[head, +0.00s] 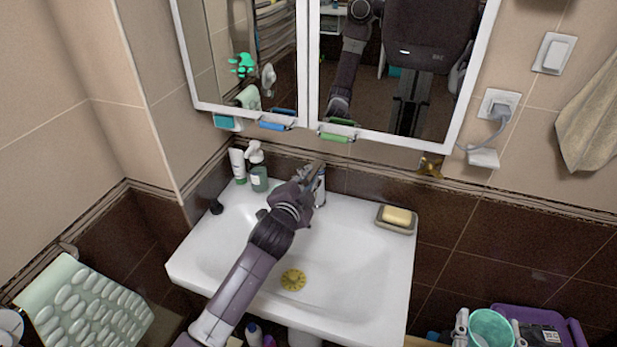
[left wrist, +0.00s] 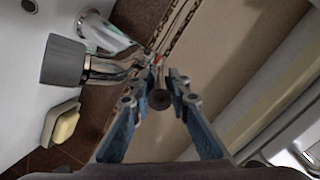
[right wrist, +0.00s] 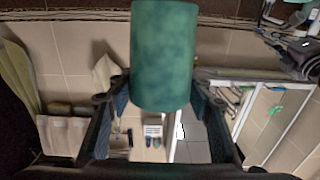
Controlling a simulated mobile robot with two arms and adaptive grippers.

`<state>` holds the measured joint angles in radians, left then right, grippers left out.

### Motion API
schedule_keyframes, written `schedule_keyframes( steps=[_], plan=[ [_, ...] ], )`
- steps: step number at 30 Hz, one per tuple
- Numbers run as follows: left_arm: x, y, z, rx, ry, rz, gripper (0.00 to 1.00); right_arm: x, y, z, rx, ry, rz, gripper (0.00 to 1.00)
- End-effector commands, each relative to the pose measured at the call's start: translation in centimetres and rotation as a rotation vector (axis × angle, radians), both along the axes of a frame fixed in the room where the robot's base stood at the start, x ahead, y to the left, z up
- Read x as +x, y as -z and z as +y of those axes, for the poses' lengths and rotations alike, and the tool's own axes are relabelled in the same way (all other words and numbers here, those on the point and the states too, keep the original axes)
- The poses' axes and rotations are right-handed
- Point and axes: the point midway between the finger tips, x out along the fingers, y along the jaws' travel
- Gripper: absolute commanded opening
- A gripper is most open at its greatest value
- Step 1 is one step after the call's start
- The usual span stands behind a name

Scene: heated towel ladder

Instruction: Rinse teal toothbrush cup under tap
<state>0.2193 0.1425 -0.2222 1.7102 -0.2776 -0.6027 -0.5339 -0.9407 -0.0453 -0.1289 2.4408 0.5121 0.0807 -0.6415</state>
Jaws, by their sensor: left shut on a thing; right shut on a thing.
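My left gripper (head: 312,172) is at the chrome tap (head: 320,188) at the back of the white sink (head: 350,255). In the left wrist view its fingers (left wrist: 170,88) are closed around the round end of the tap lever (left wrist: 160,98), beside the tap's spout (left wrist: 108,32). No water stream can be made out. In the right wrist view my right gripper (right wrist: 150,105) is shut on the teal cup (right wrist: 163,55), one finger on each side. A teal cup (head: 490,328) shows at the head view's lower right edge, its open mouth upward; the right arm is not clear there.
A soap dish with yellow soap (head: 397,216) sits on the sink's right rim. A tube (head: 237,164) and a pump bottle (head: 258,175) stand at the back left. A yellow drain piece (head: 293,279) lies in the basin. A purple basket (head: 575,333) is at lower right.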

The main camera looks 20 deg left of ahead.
Motion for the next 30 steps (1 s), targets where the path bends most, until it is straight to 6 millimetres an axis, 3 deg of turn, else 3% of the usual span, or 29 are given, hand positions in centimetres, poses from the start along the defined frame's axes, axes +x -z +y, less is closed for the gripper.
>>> schedule_keyframes(
  steps=[10,21,30],
  plan=[
    [0.0,-0.2,0.0,0.001,0.001,0.008,0.0,0.0,-0.6,0.0,0.0,0.0,-0.001,0.21],
    [0.2,-1.3,0.0,0.004,0.0,0.089,0.0,0.0,-4.8,0.0,0.0,0.0,-0.001,0.21],
    [0.2,-0.8,0.0,0.004,-0.001,0.102,0.0,0.0,-4.7,0.0,0.0,0.0,-0.001,0.21]
  ],
)
